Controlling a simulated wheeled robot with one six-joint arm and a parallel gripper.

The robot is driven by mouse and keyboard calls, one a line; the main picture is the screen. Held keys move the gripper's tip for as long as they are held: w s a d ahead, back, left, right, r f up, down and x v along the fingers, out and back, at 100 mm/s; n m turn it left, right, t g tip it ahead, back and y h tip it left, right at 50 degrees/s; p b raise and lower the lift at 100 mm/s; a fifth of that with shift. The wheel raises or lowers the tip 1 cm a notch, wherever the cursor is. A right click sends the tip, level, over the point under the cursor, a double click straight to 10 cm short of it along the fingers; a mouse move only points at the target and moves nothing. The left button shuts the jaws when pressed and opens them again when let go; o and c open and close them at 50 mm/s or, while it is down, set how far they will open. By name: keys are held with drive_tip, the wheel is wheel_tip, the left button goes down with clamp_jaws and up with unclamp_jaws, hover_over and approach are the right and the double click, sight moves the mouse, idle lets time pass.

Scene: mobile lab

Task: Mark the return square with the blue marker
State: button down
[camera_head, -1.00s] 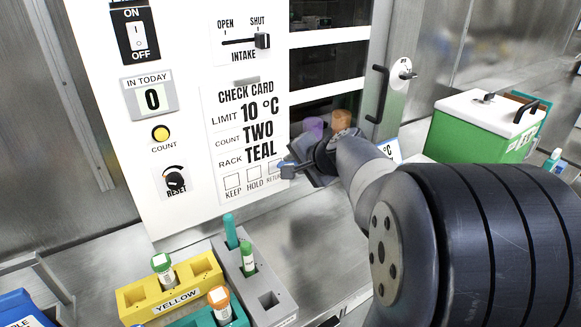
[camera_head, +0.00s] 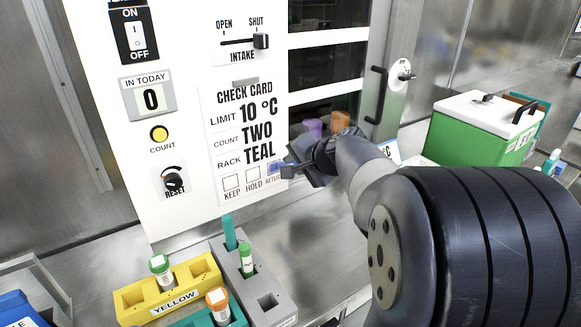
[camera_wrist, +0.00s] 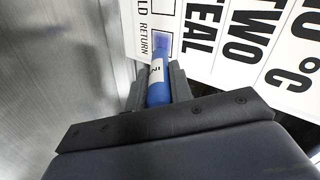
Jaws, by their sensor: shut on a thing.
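The check card (camera_head: 232,120) is on the white front panel. Its bottom row has KEEP, HOLD and RETURN squares. The return square (camera_head: 273,169) now shows blue, while the keep square (camera_head: 230,182) and hold square (camera_head: 253,175) are white. My gripper (camera_head: 297,170) is at the card's lower right, shut on the blue marker (camera_wrist: 158,88). In the wrist view, the marker's front end points at the return square (camera_wrist: 163,44), which has blue-violet inside its dark outline. The marker's end overlaps the square, so exact contact cannot be told.
A yellow rack (camera_head: 170,292) and a grey rack (camera_head: 262,285) with capped tubes stand on the bench below the panel. A green box with a white lid (camera_head: 480,125) is at the right. A black door handle (camera_head: 378,95) is above my arm.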

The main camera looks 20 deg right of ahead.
drive_tip(key=shift+b, duration=0.35)
drive_tip(key=shift+r, duration=0.1)
idle(1.5)
drive_tip(key=shift+s+d+b, duration=0.2)
drive_tip(key=shift+s+b, duration=0.2)
drive_tip(key=shift+s, duration=0.55)
drive_tip(key=shift+s+d+b, duration=0.2)
drive_tip(key=shift+s+b, duration=0.2)
drive_tip(key=shift+s, duration=0.6)
drive_tip(key=shift+s+d+b, duration=0.2)
drive_tip(key=shift+s+b, duration=0.2)
drive_tip(key=shift+s, duration=0.55)
